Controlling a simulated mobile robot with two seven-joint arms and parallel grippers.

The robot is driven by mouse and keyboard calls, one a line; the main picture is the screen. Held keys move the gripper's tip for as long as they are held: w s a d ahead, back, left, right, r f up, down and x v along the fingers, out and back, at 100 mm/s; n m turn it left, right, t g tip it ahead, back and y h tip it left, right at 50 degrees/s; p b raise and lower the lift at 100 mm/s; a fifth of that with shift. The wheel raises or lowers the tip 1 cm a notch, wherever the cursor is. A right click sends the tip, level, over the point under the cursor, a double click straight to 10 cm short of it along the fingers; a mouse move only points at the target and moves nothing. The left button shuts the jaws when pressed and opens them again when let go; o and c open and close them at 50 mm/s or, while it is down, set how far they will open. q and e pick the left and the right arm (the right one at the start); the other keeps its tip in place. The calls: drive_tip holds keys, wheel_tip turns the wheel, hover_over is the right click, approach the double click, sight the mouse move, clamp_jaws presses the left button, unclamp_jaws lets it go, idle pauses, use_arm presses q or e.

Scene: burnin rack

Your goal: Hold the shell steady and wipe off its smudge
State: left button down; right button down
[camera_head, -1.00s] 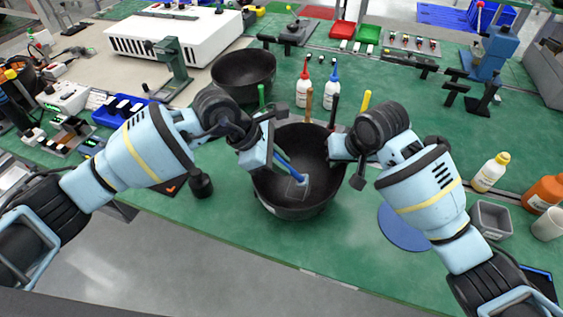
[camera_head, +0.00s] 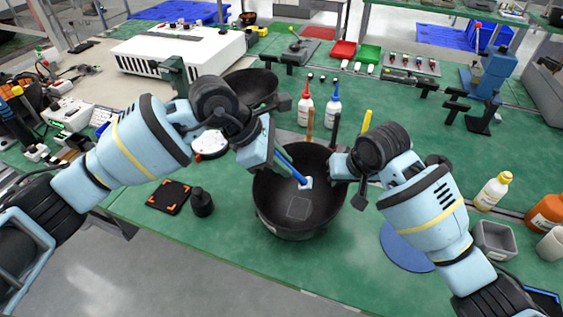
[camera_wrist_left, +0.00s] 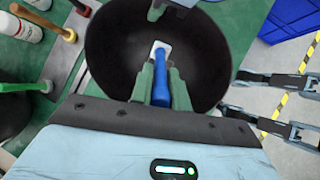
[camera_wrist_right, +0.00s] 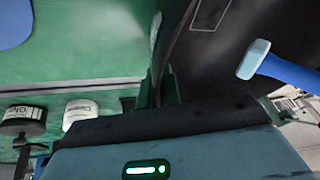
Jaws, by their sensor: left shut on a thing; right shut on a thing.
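The shell is a black bowl (camera_head: 285,225) on the green bench, also seen in the left wrist view (camera_wrist_left: 110,50). A faint squarish smudge (camera_head: 299,208) shows on its inside. My left gripper (camera_wrist_left: 160,82) is shut on the blue handle of a wiper (camera_head: 290,165). Its pale head (camera_wrist_left: 160,48) is inside the shell, beyond the smudge in the head view; I cannot tell whether it touches the wall. My right gripper (camera_wrist_right: 160,88) is shut on the shell's rim at its right side. The right wrist view also shows the wiper head (camera_wrist_right: 254,58).
Another black bowl (camera_head: 252,88) stands behind, partly hidden by my left arm. A red-capped bottle (camera_head: 305,105) and blue-capped bottle (camera_head: 333,105) stand behind the shell. A blue disc (camera_head: 405,246) lies right of it; a black pad (camera_head: 168,197) and small black object (camera_head: 202,202) lie left.

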drive_tip(key=c, duration=1.5)
unclamp_jaws()
drive_tip(key=v, duration=1.2)
